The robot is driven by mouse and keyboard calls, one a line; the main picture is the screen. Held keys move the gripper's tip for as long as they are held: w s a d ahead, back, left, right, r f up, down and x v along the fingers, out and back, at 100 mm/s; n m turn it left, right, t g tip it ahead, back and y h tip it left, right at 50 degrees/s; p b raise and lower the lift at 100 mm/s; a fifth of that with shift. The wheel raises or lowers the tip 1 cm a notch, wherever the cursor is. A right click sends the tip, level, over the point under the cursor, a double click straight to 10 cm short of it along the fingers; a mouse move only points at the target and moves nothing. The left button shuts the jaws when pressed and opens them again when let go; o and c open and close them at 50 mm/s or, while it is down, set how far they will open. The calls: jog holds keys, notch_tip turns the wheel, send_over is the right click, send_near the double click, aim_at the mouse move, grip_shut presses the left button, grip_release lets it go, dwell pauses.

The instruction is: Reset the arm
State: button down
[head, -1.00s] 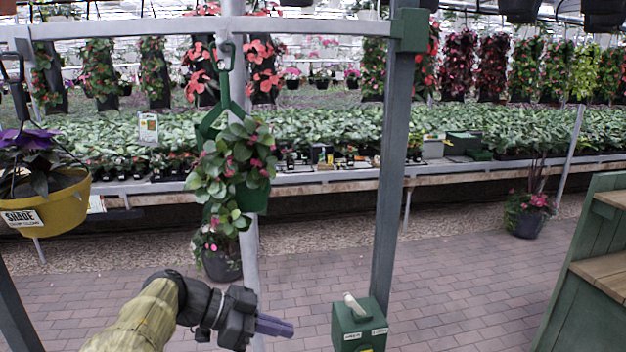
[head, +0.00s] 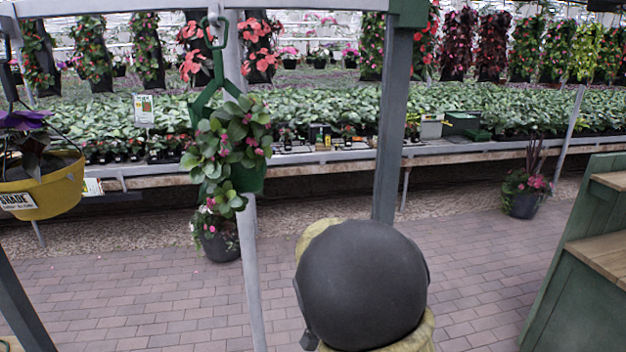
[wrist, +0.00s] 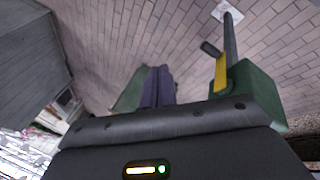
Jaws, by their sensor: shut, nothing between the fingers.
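My arm (head: 362,285) fills the lower middle of the head view, with a large round dark joint and yellowish links close to the camera. My gripper is hidden in the head view. In the wrist view my gripper (wrist: 157,88) shows as two purple fingers pressed together, with nothing between them. Paved floor lies beyond the fingertips. A green box (wrist: 257,88) with a grey post and a yellow strip stands to the right of the fingers in the wrist view.
A hanging plant (head: 228,145) on a green hook hangs left of my arm. A yellow hanging basket (head: 45,190) is at the far left. A grey post (head: 392,130) rises behind my arm. Green wooden shelving (head: 580,265) stands at right. Brick paving (head: 480,270) between is clear.

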jog(key=s+d+n+t+y, duration=0.3)
jog(key=s+d+n+y, duration=0.1)
jog(key=s+n, duration=0.3)
jog(key=shift+s+d+f+n+t+y, duration=0.3)
jog(key=shift+s+d+t, duration=0.1)
jog(key=shift+s+d, duration=0.4)
jog(key=shift+w+a, duration=0.1)
jog(key=shift+w, duration=0.05)
dwell(0.5)
jog(key=shift+a, duration=0.1)
